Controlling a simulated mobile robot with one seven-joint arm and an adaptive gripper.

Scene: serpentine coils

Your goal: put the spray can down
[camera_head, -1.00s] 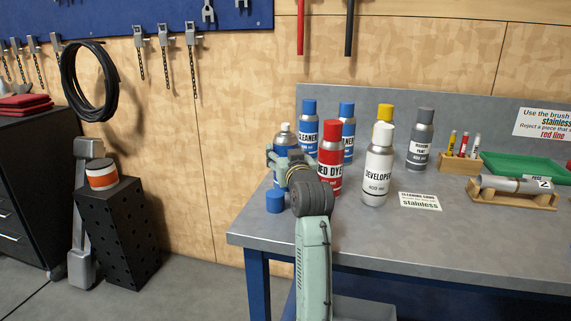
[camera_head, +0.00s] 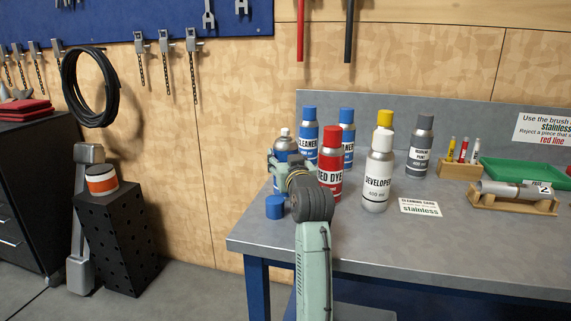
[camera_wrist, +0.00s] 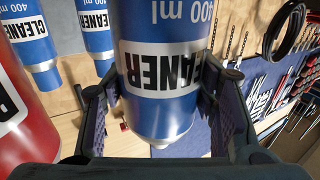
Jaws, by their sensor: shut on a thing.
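The spray can is a blue and white CLEANER can with its silver top bare (camera_head: 284,143). It stands upright at the left end of the bench in the head view. In the wrist view the can (camera_wrist: 160,112) fills the middle, its label upside down. My gripper (camera_wrist: 160,85) is shut on the can's body, one finger on each side; in the head view the gripper (camera_head: 287,163) is around it.
A loose blue cap (camera_head: 275,206) lies left of my arm. The red dye can (camera_head: 331,165) is close on the right, with the developer can (camera_head: 377,175) beyond. Two capped blue cleaner cans (camera_head: 307,138) (camera_head: 347,132) stand behind. Bare bench lies in front.

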